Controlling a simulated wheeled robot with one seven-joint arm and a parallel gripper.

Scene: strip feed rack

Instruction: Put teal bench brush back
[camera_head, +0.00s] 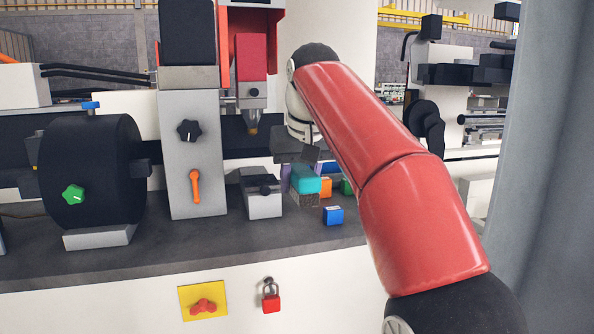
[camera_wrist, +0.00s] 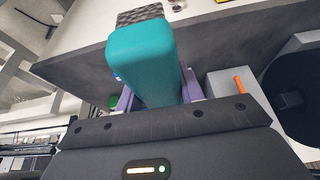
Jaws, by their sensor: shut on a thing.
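The teal bench brush (camera_head: 307,181) is in my gripper above the dark bench top, its speckled bristle end (camera_head: 309,200) towards the camera in the head view. In the wrist view the teal body (camera_wrist: 146,58) fills the middle, between the purple fingers of my gripper (camera_wrist: 155,92), with the bristles (camera_wrist: 140,14) at the far end. My gripper is shut on the brush. In the head view my wrist and red arm cover part of the space behind it. I cannot tell whether the bristles touch the bench.
A blue block (camera_head: 333,215) stands right of the brush, with an orange block (camera_head: 326,187) and a partly hidden green one (camera_head: 347,187) behind. The bench front (camera_head: 200,255) is clear.

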